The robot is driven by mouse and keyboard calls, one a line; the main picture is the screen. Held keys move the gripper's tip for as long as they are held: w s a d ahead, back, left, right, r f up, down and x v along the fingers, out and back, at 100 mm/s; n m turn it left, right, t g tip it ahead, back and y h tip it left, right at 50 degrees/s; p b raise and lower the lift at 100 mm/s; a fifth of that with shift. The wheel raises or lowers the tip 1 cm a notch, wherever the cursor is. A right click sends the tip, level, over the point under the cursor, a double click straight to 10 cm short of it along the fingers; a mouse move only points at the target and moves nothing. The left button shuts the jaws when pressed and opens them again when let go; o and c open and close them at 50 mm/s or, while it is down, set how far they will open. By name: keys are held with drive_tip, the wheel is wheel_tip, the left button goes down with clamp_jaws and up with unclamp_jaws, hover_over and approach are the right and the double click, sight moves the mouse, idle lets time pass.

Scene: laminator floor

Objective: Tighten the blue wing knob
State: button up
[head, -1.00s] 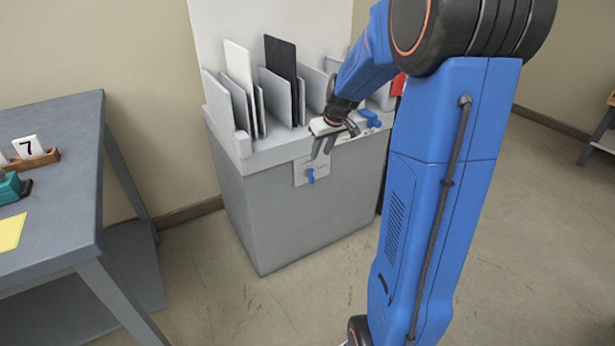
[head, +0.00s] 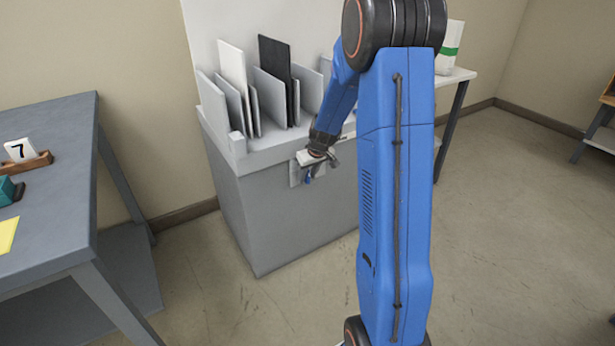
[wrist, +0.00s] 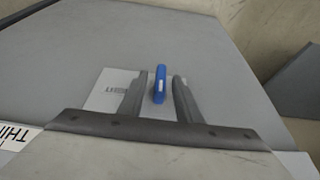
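The blue wing knob (wrist: 160,86) stands on a pale plate (wrist: 105,92) on the front of the grey cabinet. In the wrist view it lies between the tips of my gripper (wrist: 160,90), with a visible gap on its right and a narrower one on its left. My gripper's fingers are apart. In the head view my gripper (head: 311,168) is at the cabinet's front just below the top edge, and the knob (head: 308,175) shows only as a small bit of blue beside the fingers.
The grey cabinet (head: 290,225) carries upright panels (head: 275,70) in slots on top. A grey table (head: 55,150) at left holds a number 7 card (head: 19,150). Another table (head: 455,76) stands behind my arm. The floor between is clear.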

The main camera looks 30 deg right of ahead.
drive_tip(key=shift+w+f, duration=0.1)
drive_tip(key=shift+f, duration=0.15)
drive_tip(key=shift+c, duration=0.7)
clamp_jaws()
